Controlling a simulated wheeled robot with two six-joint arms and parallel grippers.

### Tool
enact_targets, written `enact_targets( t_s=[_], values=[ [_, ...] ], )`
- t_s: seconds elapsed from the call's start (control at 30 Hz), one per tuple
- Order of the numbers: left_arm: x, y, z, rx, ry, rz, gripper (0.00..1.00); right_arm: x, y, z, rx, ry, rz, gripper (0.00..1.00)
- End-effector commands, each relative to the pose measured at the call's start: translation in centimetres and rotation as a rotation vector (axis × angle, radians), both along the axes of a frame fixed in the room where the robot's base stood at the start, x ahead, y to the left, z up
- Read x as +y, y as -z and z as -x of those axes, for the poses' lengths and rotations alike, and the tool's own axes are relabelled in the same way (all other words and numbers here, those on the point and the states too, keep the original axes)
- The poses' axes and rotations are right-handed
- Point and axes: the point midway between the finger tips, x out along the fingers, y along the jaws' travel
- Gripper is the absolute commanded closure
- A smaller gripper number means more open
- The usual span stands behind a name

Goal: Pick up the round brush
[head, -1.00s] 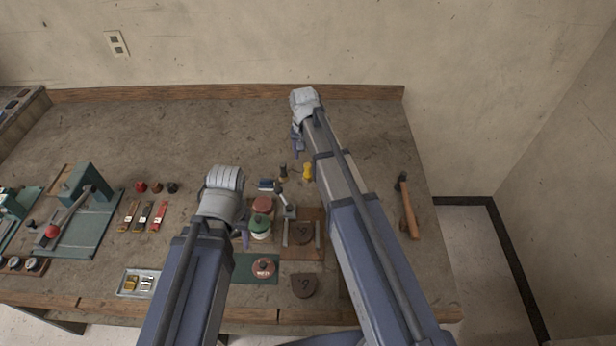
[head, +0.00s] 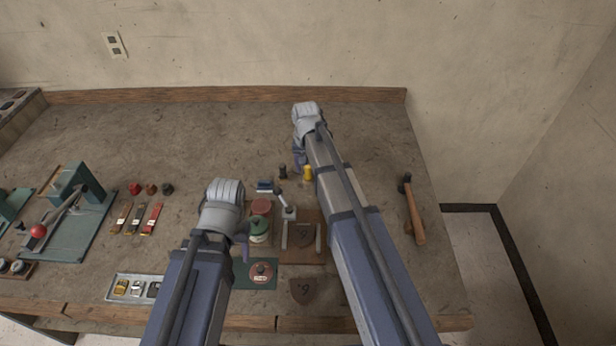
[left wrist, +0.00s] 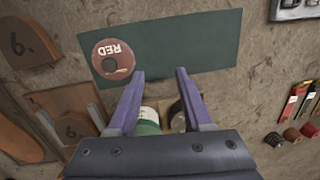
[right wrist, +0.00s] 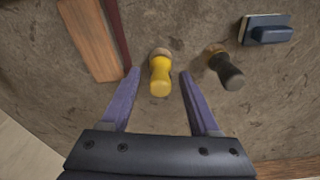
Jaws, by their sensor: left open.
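I cannot tell for sure which object is the round brush. A short yellow-handled tool (head: 308,173) with a tan round end stands on the bench. In the right wrist view the yellow tool (right wrist: 160,78) shows between the fingers. A similar black-handled tool (right wrist: 228,72) is to its right, outside the fingers. My right gripper (head: 300,162) is open and empty; its height above the bench is unclear. My left gripper (left wrist: 160,73) is open and empty beside the green mat (left wrist: 190,45). A round reddish piece marked RED (left wrist: 118,58) with a dark knob is on that mat.
A blue block (head: 265,185) lies left of the black tool. A green-topped jar (head: 259,230) stands near my left gripper. A hammer (head: 414,215) lies at the right. A tray (head: 112,290) is at the front left. The back of the bench is clear.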

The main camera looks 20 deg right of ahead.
Motion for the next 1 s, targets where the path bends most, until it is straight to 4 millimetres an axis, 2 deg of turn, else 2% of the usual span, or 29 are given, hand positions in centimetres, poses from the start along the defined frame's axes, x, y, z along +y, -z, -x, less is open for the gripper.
enact_targets(
  t_s=[0.07,0.53,1.0],
  values=[
    [0.00,-0.01,0.00,0.000,0.000,0.000,0.50,-0.01,-0.01,0.01,0.000,0.000,0.000,0.48],
    [0.00,0.00,0.00,0.000,0.000,0.000,0.50,0.00,0.00,0.00,0.000,0.000,0.000,1.00],
    [0.00,-0.06,0.00,0.000,0.000,0.000,0.50,0.00,-0.06,0.00,0.000,0.000,0.000,1.00]
  ],
)
